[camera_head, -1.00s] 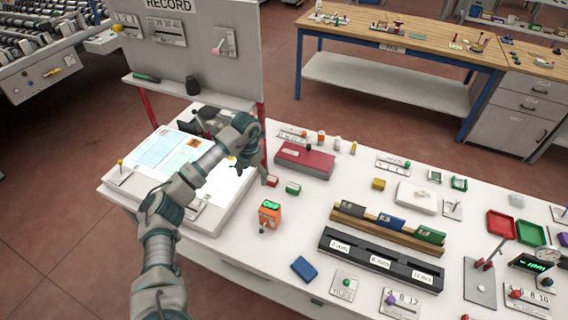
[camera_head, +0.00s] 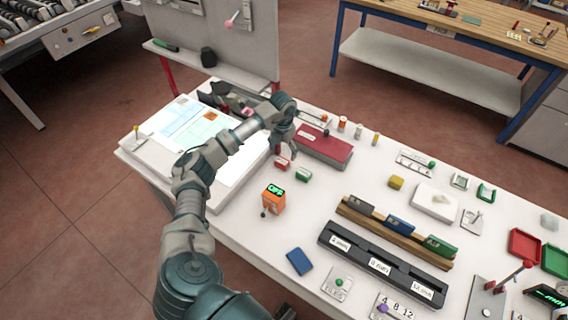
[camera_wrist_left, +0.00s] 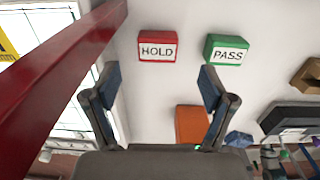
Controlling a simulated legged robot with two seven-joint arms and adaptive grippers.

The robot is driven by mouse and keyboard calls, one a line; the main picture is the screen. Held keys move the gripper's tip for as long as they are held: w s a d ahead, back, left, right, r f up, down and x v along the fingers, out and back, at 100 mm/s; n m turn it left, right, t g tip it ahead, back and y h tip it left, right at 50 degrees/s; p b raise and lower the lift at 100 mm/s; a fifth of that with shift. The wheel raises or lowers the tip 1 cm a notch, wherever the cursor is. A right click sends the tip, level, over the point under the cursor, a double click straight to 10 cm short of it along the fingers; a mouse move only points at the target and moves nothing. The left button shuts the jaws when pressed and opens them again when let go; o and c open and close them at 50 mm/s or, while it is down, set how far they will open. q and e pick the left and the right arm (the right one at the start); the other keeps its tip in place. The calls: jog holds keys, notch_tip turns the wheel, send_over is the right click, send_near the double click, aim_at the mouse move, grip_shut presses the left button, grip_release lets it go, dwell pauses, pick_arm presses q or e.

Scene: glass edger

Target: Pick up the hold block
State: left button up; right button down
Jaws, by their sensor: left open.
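The hold block (camera_head: 282,162) is a small red block on the white table, right of the lit panel. In the left wrist view the red block (camera_wrist_left: 157,46) shows its HOLD label, above the gap between the fingers. The green PASS block (camera_head: 302,174) stands beside it, also in the wrist view (camera_wrist_left: 227,50). My left gripper (camera_head: 290,138) is near the hold block, just above it in the head picture. In the wrist view its two fingers (camera_wrist_left: 156,85) are spread apart with nothing between them. My right gripper is not in view.
A red bar (camera_wrist_left: 70,75) crosses the left of the wrist view, close to the left finger. A dark red box (camera_head: 322,148) lies right of my left gripper. An orange device (camera_head: 274,201) stands in front of the blocks.

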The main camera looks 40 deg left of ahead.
aim_at(282, 161)
pick_arm(q)
jog(key=f, duration=0.3)
jog(key=a+f, duration=0.1)
jog(key=f, duration=0.1)
jog(key=shift+s, duration=0.1)
jog(key=shift+d+f, duration=0.15)
jog(key=shift+f, duration=0.3)
jog(key=shift+d+r, duration=0.1)
jog(key=shift+d, duration=0.2)
jog(key=c, duration=1.1)
jog(key=shift+c, duration=0.7)
